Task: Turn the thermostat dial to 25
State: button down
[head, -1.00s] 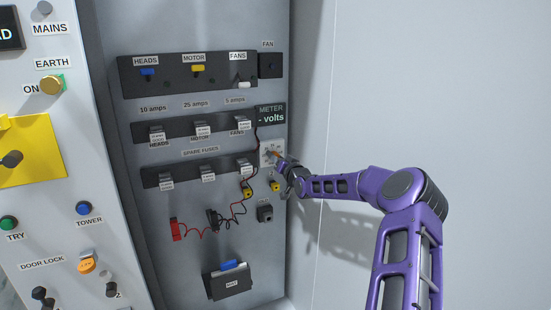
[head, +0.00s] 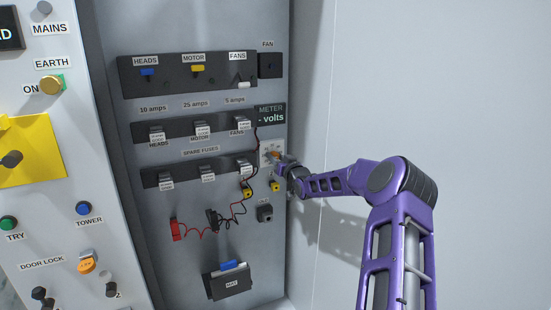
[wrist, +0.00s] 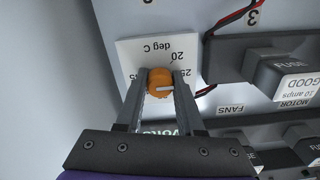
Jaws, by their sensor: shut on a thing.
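The thermostat dial is an orange round knob (wrist: 160,82) on a white plate (wrist: 130,48) marked "deg C", "20" and "25". The wrist view shows the plate's text upside down. A short white mark on the knob points to the right in that view. The "25" is partly covered by a finger, so I cannot tell exactly how the mark lines up with it. My gripper (wrist: 160,79) is shut on the dial, one finger on each side. In the head view, the dial (head: 275,154) shows small at the tip of my gripper (head: 281,160).
Fuse holders (wrist: 285,72) and a red and black cable (wrist: 236,14) are close beside the plate. The meter display (head: 271,115) sits just above it, and a yellow plug (head: 275,186) and a black socket (head: 265,213) below. The right cabinet wall (head: 306,110) is near my arm.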

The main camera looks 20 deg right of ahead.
jog(key=c, duration=0.5)
grip_release()
jog(key=shift+s, duration=0.1)
jog(key=s, duration=1.1)
jog(key=s+p, duration=0.1)
jog(key=s, duration=0.5)
jog(key=shift+s+d, duration=0.1)
jog(key=shift+d, duration=0.2)
